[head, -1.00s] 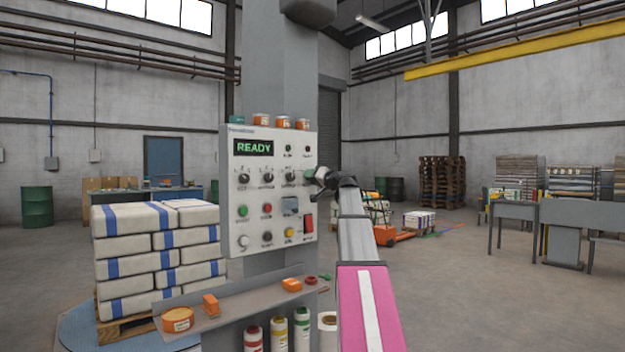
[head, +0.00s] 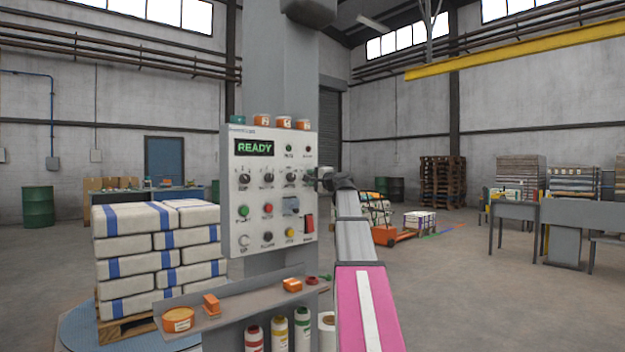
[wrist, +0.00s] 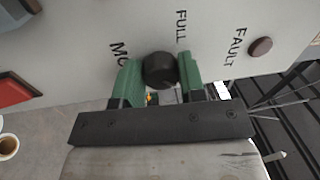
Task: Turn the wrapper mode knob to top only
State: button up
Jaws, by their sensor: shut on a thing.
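The wrapper mode knob (wrist: 160,71) is a round black knob on the light grey control panel (head: 235,210). In the wrist view it sits between the green fingers of my gripper (wrist: 160,66), which is shut on it. A partly covered label starting "MO" is left of the knob, and "FULL" is printed beyond it. I cannot make out a pointer mark on the knob. In the head view my gripper (head: 322,179) is at the panel's right edge, and I cannot make out the held knob there.
Other black knobs (head: 267,179), coloured buttons and a red rocker switch (head: 309,223) are on the panel. A display (head: 254,147) reads READY. A shelf (head: 240,303) with orange items juts out below. A pallet of sacks (head: 160,255) stands left.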

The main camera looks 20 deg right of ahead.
jog(key=shift+m, duration=0.6)
jog(key=o, duration=0.9)
jog(key=shift+s, duration=0.1)
jog(key=v, duration=1)
jog(key=shift+s+d+f, duration=0.1)
jog(key=shift+s+f, duration=0.05)
jog(key=shift+s, duration=0.2)
